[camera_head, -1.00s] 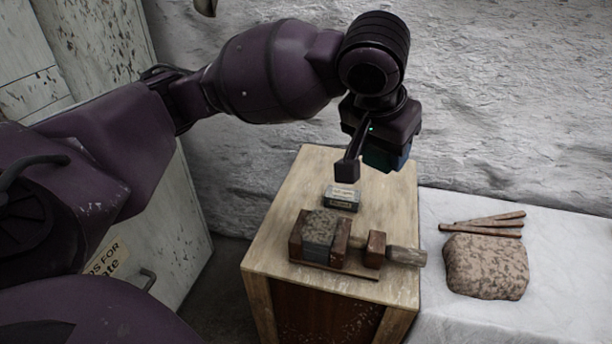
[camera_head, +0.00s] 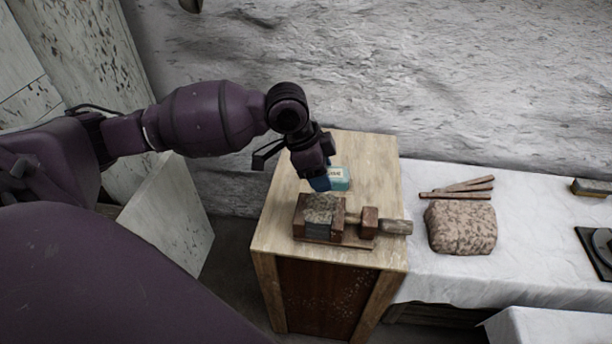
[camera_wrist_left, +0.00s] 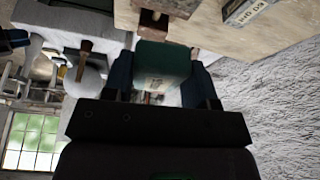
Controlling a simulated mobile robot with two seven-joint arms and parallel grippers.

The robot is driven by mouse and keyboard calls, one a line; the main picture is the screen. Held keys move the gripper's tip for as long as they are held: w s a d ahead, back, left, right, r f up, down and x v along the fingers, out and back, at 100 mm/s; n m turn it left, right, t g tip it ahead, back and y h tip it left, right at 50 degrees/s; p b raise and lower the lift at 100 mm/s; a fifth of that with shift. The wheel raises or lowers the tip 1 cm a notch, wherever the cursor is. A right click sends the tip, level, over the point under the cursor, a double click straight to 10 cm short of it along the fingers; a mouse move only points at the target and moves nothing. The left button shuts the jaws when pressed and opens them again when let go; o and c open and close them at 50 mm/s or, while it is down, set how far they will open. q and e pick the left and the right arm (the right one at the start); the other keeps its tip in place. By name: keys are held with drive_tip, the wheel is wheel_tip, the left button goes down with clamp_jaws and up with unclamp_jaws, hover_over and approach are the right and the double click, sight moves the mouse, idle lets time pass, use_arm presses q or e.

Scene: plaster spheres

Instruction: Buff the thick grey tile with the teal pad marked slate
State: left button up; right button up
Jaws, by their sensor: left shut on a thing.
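The thick grey tile (camera_head: 320,216) sits clamped in a wooden vise (camera_head: 368,222) on the bench. My left gripper (camera_head: 322,180) is just behind the tile in the head view. Its blue fingers are shut on the teal pad (camera_head: 340,179), which has a pale label. In the left wrist view the pad (camera_wrist_left: 162,62) sits between the two fingers, with small, unreadable lettering on its face. A labelled block (camera_wrist_left: 245,10) lies on the bench there; the pad and gripper seem to hide it in the head view. Whether the pad touches anything is unclear. My right gripper is out of view.
The wooden bench (camera_head: 375,155) is mostly bare behind the vise. To its right, a white-covered table (camera_head: 545,215) holds a speckled stone lump (camera_head: 460,227), brown sticks (camera_head: 458,190), a small block (camera_head: 591,187) and a dark tray at the right edge. A rough wall stands behind.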

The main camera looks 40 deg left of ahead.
sight(317, 213)
use_arm(q)
drive_tip(key=shift+s+a+f+m+p, duration=0.3)
drive_tip(key=shift+s+a+f+m, duration=0.2)
drive_tip(key=shift+s+f, duration=0.15)
wheel_tip(317, 213, down, 2)
drive_tip(key=shift+s+f+g+b, duration=0.1)
drive_tip(key=shift+f+g+b, duration=0.05)
drive_tip(key=shift+g+b, duration=0.3)
wheel_tip(317, 213, down, 3)
drive_tip(key=shift+b, duration=1.05)
drive_tip(key=shift+a+f+b, duration=0.1)
drive_tip(key=shift+f+b, duration=0.2)
drive_tip(key=shift+f, duration=0.8)
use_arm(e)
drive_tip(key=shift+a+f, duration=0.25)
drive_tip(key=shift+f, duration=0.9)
use_arm(q)
drive_tip(key=shift+f, duration=0.35)
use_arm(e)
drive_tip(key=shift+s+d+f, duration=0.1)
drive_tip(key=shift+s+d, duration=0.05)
